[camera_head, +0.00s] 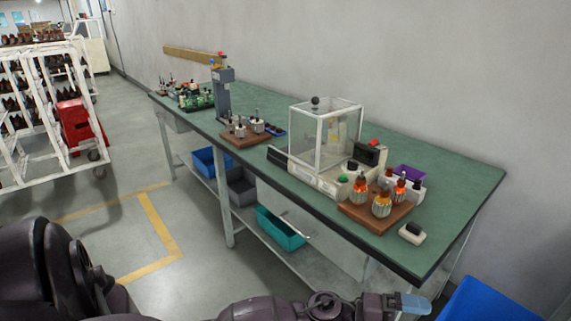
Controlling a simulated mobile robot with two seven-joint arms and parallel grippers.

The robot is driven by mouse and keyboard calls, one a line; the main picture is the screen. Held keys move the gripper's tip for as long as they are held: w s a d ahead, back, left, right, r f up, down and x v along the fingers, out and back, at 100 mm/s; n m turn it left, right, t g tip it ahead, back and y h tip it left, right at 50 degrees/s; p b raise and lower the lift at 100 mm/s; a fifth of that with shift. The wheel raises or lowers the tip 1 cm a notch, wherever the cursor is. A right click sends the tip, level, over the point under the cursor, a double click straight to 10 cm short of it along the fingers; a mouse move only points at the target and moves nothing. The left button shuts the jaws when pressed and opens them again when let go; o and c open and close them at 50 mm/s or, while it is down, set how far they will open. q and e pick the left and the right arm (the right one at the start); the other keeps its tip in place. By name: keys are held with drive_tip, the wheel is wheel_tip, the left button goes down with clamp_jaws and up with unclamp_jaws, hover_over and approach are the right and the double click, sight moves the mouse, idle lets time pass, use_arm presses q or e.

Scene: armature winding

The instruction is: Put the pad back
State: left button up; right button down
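A small white block with a dark top (412,233) lies on the green table near its front right corner, to the right of a brown wooden board. It may be the pad, but I cannot tell for sure. My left arm crosses the bottom edge, and its gripper (396,303) is low in front of the table, below and apart from the white block. A light-blue piece (413,303) shows at the gripper's end. I cannot tell whether it is held or part of the fingers. My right gripper is not in view.
The long green table (455,185) stands along the wall. The brown board (376,218) carries several wound armatures. Behind it is a machine with a clear box (326,135). A blue object (490,300) stands at the lower right. White racks (35,170) stand at left.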

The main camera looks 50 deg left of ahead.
use_arm(q)
drive_tip(key=s+a+f+n+y, duration=0.8)
drive_tip(key=s+n, duration=0.3)
drive_tip(key=n, duration=0.1)
drive_tip(key=s+a+f+n+y, duration=0.8)
drive_tip(key=s+n, duration=0.4)
drive_tip(key=shift+a, duration=0.35)
drive_tip(key=shift+t, duration=0.4)
drive_tip(key=r+p, duration=0.5)
drive_tip(key=p, duration=0.1)
drive_tip(key=shift+w+a+r, duration=0.1)
drive_tip(key=shift+w+r, duration=0.2)
drive_tip(key=shift+r, duration=0.1)
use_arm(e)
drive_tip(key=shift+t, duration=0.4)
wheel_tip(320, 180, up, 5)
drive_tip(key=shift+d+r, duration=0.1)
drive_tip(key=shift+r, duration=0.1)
